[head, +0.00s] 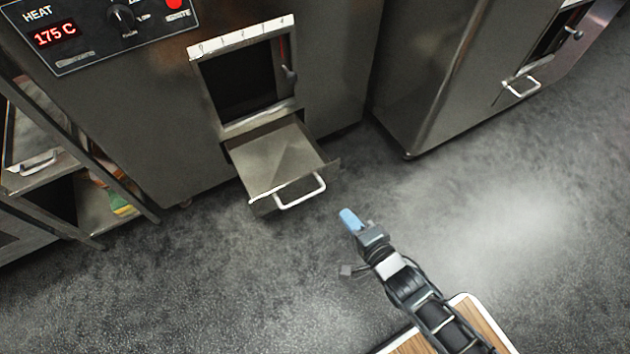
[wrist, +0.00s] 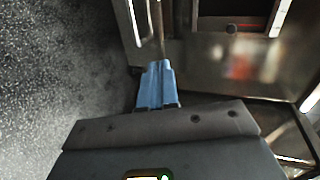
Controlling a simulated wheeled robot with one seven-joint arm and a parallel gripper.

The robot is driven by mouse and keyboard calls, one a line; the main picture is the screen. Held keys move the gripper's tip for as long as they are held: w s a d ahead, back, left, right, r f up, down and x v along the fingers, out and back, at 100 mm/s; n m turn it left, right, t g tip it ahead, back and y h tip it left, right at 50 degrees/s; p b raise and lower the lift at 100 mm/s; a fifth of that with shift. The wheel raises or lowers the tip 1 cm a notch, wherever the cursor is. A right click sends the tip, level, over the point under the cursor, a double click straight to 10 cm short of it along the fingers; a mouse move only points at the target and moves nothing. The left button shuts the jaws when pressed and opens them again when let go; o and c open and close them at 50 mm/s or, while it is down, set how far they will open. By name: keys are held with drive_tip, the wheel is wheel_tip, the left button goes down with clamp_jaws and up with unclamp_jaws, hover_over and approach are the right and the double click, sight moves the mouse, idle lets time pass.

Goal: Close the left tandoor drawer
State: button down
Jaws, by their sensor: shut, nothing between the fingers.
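The left tandoor drawer (head: 277,160) is a shallow metal tray, pulled out below the opening of the left tandoor (head: 160,110). Its pale bar handle (head: 301,192) is on the front edge. My gripper (head: 348,219) has blue fingers and is shut and empty. In the head view it is just right of and below the handle, apart from it in the picture. In the wrist view the blue fingers (wrist: 157,84) point toward the tandoor front, with a pale bar, likely the handle (wrist: 134,22), beyond them to the upper left.
A second steel unit with its own handle (head: 522,86) stands to the right. A shelf rack (head: 95,205) with some items stands at the left. A control panel (head: 95,30) reads 175 C. Grey floor (head: 480,210) is free in front.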

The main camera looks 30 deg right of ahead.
sight(311, 174)
drive_tip(key=shift+m, duration=0.5)
drive_tip(key=b+x, duration=0.5)
drive_tip(key=x, duration=1.1)
drive_tip(key=shift+s+f, duration=0.1)
drive_tip(key=shift+f, duration=0.05)
drive_tip(key=shift+w, duration=0.45)
